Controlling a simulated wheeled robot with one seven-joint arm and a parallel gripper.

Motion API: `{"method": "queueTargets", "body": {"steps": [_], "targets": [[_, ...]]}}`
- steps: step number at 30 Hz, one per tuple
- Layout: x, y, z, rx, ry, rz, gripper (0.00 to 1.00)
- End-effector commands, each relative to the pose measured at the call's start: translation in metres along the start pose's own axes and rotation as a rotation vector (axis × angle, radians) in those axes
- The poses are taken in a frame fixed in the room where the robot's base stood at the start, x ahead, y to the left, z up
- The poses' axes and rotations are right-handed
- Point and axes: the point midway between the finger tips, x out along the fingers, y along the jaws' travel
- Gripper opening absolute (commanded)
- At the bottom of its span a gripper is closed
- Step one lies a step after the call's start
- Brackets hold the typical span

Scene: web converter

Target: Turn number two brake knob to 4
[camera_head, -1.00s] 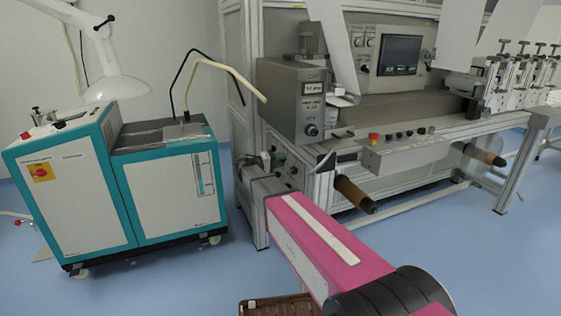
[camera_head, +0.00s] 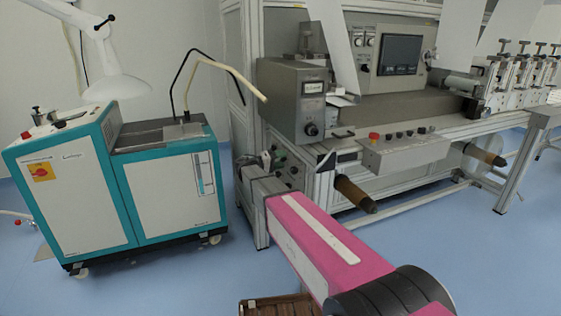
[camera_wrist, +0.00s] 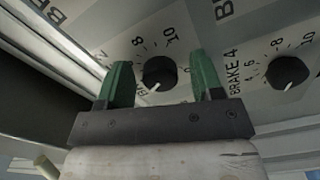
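In the wrist view, my gripper (camera_wrist: 159,75) is open, with one green finger on each side of a black round brake knob (camera_wrist: 160,72). A gap shows between the knob and each finger. The knob's white pointer mark is toward its lower edge, slightly left. The numbers 8 and 10 show on the scale above it; its lower numbers and brake label are hidden or unreadable. A second black knob (camera_wrist: 287,73), beside the label BRAKE 4, is to the right, outside the fingers. In the head view, my gripper cannot be made out at the machine's lower left panel.
The grey converter (camera_head: 300,110) fills the back right, with a control box (camera_head: 405,152) on its front edge. A teal and white cabinet (camera_head: 95,205) stands left.

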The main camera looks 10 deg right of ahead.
Motion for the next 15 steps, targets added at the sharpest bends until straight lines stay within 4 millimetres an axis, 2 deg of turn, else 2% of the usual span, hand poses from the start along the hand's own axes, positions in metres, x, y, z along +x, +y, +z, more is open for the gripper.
{"method": "queueTargets", "body": {"steps": [4, 7, 15], "targets": [[-0.003, 0.000, -0.001, 0.000, 0.001, 0.000, 0.60], [-0.013, 0.000, -0.001, 0.000, 0.002, 0.000, 0.60], [-0.062, 0.000, -0.001, 0.000, 0.002, -0.001, 0.60]]}}
